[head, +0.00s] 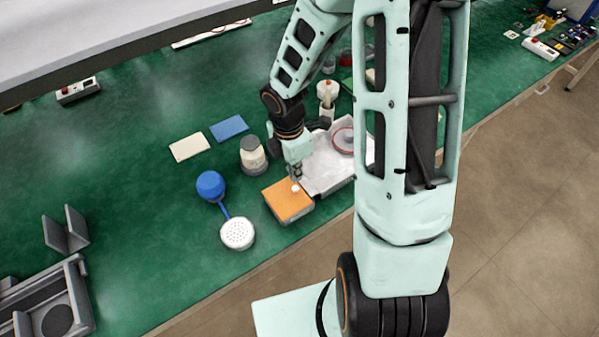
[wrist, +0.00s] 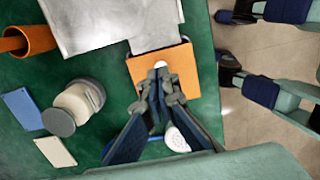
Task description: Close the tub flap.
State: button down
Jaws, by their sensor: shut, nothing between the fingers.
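The tub (head: 308,210) is a low grey box near the table's front edge. Its orange flap (head: 284,205) lies over the top and looks flat or nearly flat; I cannot tell whether a small gap remains. A white knob (head: 295,188) sits on the flap. My gripper (head: 296,178) points down at the flap, shut and empty, with its tips right by the knob. In the wrist view the orange flap (wrist: 182,62) and the white knob (wrist: 160,64) show just beyond my fingertips (wrist: 164,84); contact cannot be told.
A white tray (head: 318,185) stands close behind the tub. A grey-lidded jar (head: 252,156) stands to its left. Blue and cream cards (head: 189,147) lie farther back. The table left of these is mostly clear.

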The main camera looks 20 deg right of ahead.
aim_at(295, 188)
notch_tip(295, 188, up, 11)
jog(key=p, duration=0.1)
dwell(0.4)
